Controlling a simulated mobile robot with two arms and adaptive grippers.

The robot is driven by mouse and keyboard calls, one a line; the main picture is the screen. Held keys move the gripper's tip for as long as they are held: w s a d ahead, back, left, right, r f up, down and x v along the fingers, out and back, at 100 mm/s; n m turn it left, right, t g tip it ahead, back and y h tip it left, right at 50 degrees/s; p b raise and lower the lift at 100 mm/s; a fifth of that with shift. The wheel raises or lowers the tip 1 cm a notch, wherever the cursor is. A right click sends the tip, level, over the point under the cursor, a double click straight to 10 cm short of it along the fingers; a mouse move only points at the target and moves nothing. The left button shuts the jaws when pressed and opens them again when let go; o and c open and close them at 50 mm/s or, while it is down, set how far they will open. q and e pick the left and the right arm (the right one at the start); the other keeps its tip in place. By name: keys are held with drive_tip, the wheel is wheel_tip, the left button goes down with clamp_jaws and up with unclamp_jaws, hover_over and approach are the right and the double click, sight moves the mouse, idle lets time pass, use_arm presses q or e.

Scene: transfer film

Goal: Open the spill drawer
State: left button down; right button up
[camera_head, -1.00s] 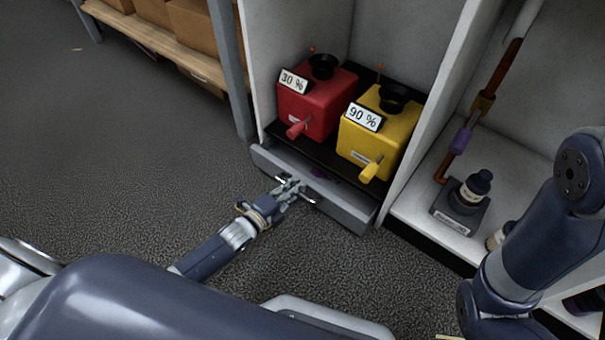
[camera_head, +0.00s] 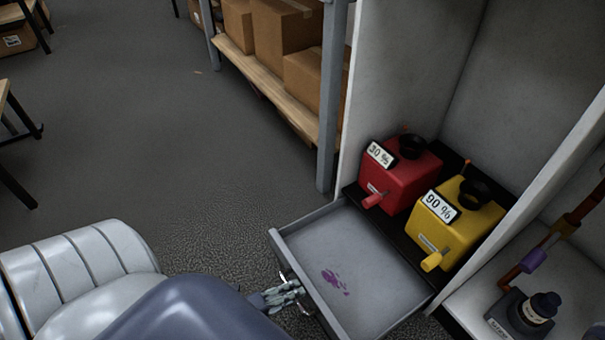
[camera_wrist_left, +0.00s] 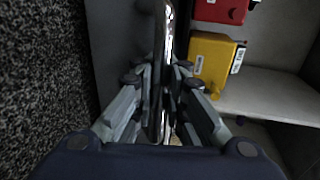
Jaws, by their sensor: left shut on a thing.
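The spill drawer (camera_head: 375,262) is a grey, shallow drawer below the two canisters, pulled well out of the cabinet. A purple stain (camera_head: 334,281) lies on its floor. My left gripper (camera_head: 290,293) is at the drawer's front, shut on its metal handle (camera_head: 282,278). The left wrist view shows the shiny handle bar (camera_wrist_left: 163,60) running between the fingers of the left gripper (camera_wrist_left: 162,80). The drawer is otherwise empty where it shows. My right gripper is not in view.
A red container (camera_head: 400,182) marked 30 % and a yellow container (camera_head: 455,225) marked 90 % stand on a black shelf behind the drawer. A dark bottle (camera_head: 541,307) is at the right. A shelf with boxes (camera_head: 287,42) stands at the back left. Open floor lies left.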

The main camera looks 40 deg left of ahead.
use_arm(q)
drive_tip(key=shift+r, duration=0.1)
drive_tip(key=c, duration=1.6)
unclamp_jaws()
drive_tip(key=shift+c, duration=0.2)
drive_tip(key=shift+s, duration=0.15)
drive_tip(key=v, duration=1.1)
drive_tip(key=shift+s+a, duration=0.2)
drive_tip(key=shift+s, duration=0.15)
drive_tip(key=shift+r, duration=0.1)
